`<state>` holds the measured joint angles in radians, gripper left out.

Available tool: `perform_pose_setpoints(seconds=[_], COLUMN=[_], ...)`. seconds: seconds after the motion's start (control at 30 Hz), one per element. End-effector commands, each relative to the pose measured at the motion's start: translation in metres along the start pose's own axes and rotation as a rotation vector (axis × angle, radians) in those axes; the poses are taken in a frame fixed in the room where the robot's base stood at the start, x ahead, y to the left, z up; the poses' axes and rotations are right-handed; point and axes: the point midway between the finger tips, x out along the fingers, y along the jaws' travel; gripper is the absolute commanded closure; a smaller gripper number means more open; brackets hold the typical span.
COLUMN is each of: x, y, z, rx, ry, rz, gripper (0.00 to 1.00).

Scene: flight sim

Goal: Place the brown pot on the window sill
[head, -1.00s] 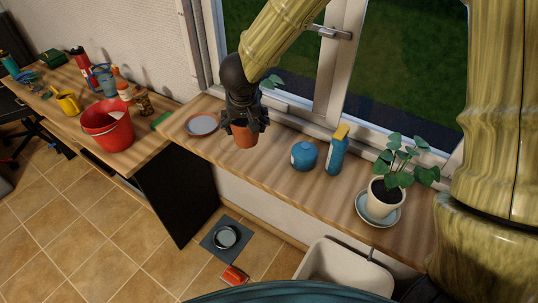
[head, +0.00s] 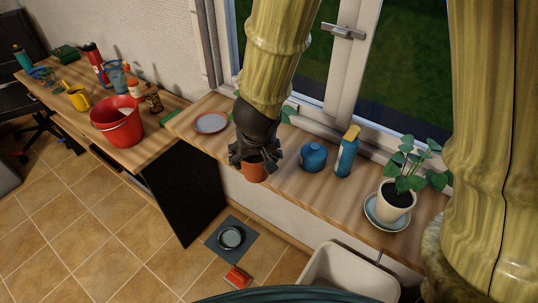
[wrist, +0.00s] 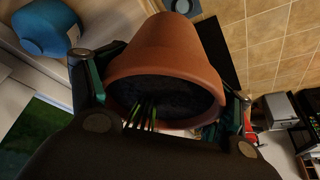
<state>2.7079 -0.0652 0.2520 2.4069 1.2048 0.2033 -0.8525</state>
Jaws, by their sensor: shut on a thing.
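My gripper (head: 254,160) is shut on the brown pot (head: 253,173), a terracotta pot with dark soil and a plant. In the head view the gripper hides most of the pot, and a few green leaves show behind the wrist. The pot appears over the front part of the wooden window sill (head: 347,209); I cannot tell whether it touches the sill. In the wrist view the pot (wrist: 165,60) sits between the two fingers, with green stems rising from the soil.
On the sill, an orange-rimmed plate (head: 210,123) lies left of my gripper. A blue round pot (head: 313,157), a blue spray bottle (head: 346,158) and a potted plant on a saucer (head: 395,197) stand to the right. A red bucket (head: 117,124) stands on the desk.

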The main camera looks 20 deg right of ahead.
Motion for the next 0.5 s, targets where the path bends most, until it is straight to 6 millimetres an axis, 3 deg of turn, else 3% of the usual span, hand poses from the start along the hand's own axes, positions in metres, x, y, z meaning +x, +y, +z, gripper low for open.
perform_pose_setpoints(seconds=[0.3,0.5], x=[-0.004,0.004], y=[0.008,0.014], z=[0.031,0.015], rx=[-0.009,-0.006], ry=[0.000,0.001], rz=[-0.005,-0.006], gripper=[0.80,0.80])
